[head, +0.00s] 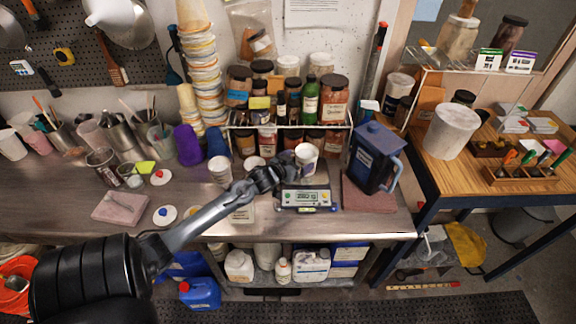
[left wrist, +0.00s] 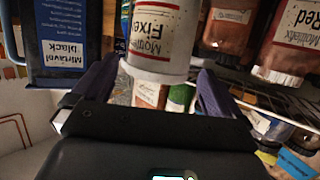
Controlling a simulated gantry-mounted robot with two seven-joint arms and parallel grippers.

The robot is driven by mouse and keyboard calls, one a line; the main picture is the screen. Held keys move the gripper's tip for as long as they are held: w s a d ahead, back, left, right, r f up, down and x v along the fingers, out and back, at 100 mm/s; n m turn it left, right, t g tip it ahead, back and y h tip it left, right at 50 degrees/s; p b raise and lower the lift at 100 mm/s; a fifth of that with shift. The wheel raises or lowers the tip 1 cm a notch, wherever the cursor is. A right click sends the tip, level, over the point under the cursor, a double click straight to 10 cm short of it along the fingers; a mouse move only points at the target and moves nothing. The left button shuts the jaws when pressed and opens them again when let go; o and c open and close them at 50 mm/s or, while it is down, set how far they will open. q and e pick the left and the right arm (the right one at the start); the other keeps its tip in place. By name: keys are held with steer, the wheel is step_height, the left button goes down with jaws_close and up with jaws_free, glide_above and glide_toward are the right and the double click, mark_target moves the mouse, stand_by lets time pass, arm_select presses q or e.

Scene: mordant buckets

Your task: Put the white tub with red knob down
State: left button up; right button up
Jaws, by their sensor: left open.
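A white tub (head: 306,154) with a printed label is at the digital scale (head: 307,197) in the middle of the bench. It looks upright on the scale's pan, though its base is partly hidden. In the left wrist view the white tub (left wrist: 160,35) is between and just beyond my fingers, its label partly readable as "Fixer" and its top cut off. No red knob shows on it; a white lid with a red knob (head: 160,177) lies on the bench at the left. My left gripper (head: 287,172) is open beside the tub. My right gripper is out of view.
A rack of jars (head: 290,127) stands close behind the scale. A dark blue container (head: 374,158) stands to its right, and white cups (head: 221,171) to its left. A lid with a blue knob (head: 165,215) lies nearer the bench's front edge.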

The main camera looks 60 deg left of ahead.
arm_select(q)
steer(key=s+d+f+m+g+h, duration=0.25)
steer(key=s+d, duration=0.35)
steer(key=d, duration=0.7)
steer(key=s+d+f+m+g+h, duration=0.1)
steer(key=s+d+f+g, duration=0.35)
steer(key=d, duration=0.75)
steer(key=s+d+r+m+g+h, duration=0.1)
steer(key=s+d+r, duration=0.1)
steer(key=s+d, duration=0.4)
steer(key=s+d+r+m+g+h, duration=0.1)
steer(key=s+d+r+m, duration=0.1)
steer(key=s+d, duration=0.4)
steer(key=d, duration=0.3)
steer(key=shift+s+d+r+g+h, duration=0.2)
steer(key=shift+d+r+g+h, duration=0.1)
steer(key=shift+g+h, duration=0.1)
step_height(320, 180, up, 17)
steer(key=p, duration=1.7)
